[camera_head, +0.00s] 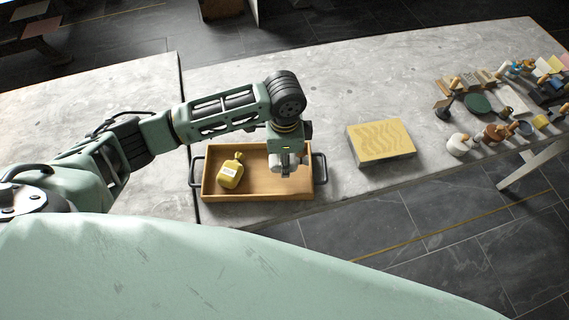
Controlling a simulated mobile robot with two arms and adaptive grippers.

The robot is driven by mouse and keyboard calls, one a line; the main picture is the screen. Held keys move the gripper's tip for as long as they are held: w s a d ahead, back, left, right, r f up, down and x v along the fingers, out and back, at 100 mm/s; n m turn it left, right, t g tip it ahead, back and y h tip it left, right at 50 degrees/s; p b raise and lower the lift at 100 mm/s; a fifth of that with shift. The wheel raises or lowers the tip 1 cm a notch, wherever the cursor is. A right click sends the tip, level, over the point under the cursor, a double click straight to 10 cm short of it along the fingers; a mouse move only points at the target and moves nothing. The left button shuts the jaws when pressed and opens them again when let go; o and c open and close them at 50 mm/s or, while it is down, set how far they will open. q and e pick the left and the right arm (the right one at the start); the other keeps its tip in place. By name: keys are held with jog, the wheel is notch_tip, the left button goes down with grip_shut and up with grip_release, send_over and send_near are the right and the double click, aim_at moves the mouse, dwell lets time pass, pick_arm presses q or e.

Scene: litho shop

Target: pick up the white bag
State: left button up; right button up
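A wooden tray (262,191) with dark side handles sits on the grey stone counter. My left gripper (286,168) points down over the right half of the tray. A pale, whitish lump (276,161) shows around the fingers and may be the white bag; the gripper hides most of it. I cannot tell whether the fingers are closed on it or only around it. A yellow bag (231,171) with a white label lies in the left half of the tray. My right gripper is not in view.
A yellow patterned block (381,142) lies on the counter (335,90) to the right of the tray. Several small jars, brushes and tools crowd the far right end, including a white jar (457,145). The counter behind the tray is clear.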

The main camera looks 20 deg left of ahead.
pick_arm(q)
jog(key=w+d+r+b, duration=0.1)
jog(key=d+r+b, duration=0.1)
jog(key=d+r, duration=0.5)
jog(key=shift+w+d+r, duration=0.15)
jog(key=shift+w+d, duration=0.15)
jog(key=shift+d, duration=2.05)
